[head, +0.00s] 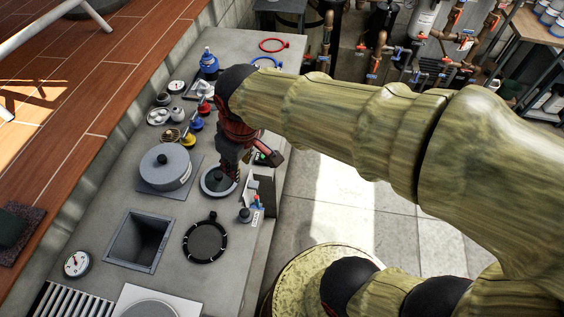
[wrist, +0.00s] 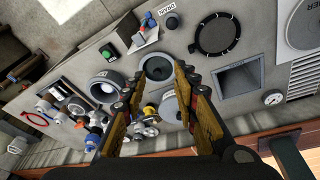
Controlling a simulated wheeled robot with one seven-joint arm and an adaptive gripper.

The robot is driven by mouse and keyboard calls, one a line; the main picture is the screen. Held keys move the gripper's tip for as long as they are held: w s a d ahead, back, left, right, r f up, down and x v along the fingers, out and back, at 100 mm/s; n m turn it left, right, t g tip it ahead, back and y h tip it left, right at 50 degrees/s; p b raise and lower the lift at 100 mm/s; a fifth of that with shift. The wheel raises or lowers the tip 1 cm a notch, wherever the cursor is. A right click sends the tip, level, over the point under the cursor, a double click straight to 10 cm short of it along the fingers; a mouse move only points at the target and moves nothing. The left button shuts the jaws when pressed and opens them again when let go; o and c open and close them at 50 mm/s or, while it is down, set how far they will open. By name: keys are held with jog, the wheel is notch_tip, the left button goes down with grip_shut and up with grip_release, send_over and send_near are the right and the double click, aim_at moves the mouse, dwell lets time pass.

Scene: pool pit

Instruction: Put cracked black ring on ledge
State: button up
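A black ring-like round part with small lugs (head: 205,241) lies flat on the grey ledge (head: 200,285), right of the square hole. It also shows at the top of the wrist view (wrist: 217,35); I cannot make out a crack. A second dark round part with a pale rim (head: 217,183) lies farther back, and shows between my fingers in the wrist view (wrist: 158,67). My gripper (head: 232,168) hangs above it. In the wrist view the fingers (wrist: 158,80) are apart with nothing held. The arm hides part of the ledge.
A grey lidded pot (head: 166,168) stands left of my gripper. The square hole (head: 140,241) and a gauge (head: 77,264) lie nearer. A green-button box (head: 267,155) stands at the right edge. Red (head: 273,45) and blue rings (head: 265,62) lie at the back.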

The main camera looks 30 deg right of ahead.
jog(key=s+d+r+m+t, duration=0.2)
jog(key=s+d+r+m, duration=0.3)
jog(key=s+d, duration=0.2)
jog(key=shift+s+r+t+h, duration=0.25)
jog(key=shift+s+t+h, duration=0.05)
jog(key=shift+s, duration=0.4)
jog(key=shift+f+b, duration=0.4)
